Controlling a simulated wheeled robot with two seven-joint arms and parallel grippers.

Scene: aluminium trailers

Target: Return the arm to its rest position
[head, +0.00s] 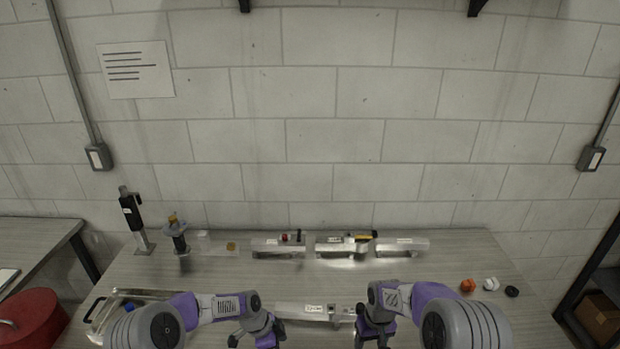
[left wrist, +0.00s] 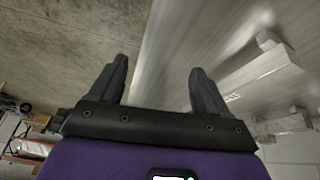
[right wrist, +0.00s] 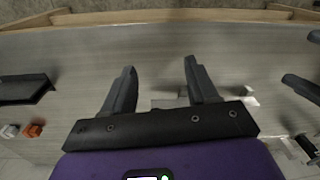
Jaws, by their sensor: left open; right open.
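My left gripper (head: 258,333) is at the front of the table in the head view, left of the middle. In the left wrist view its two fingers (left wrist: 158,85) stand apart with nothing between them. My right gripper (head: 372,335) is at the front of the table, right of the middle. In the right wrist view its fingers (right wrist: 160,88) stand apart and empty above the tabletop. An aluminium trailer (head: 300,311) lies between the two grippers; its right end is close to my right gripper, and I cannot tell if they touch.
Several metal pieces (head: 278,246) line the table's back. A black upright tool (head: 133,215) and a dark stand (head: 177,235) are at the back left. Orange (head: 467,286), white (head: 490,284) and black (head: 512,291) small parts lie at right. A tray (head: 97,309) is at front left.

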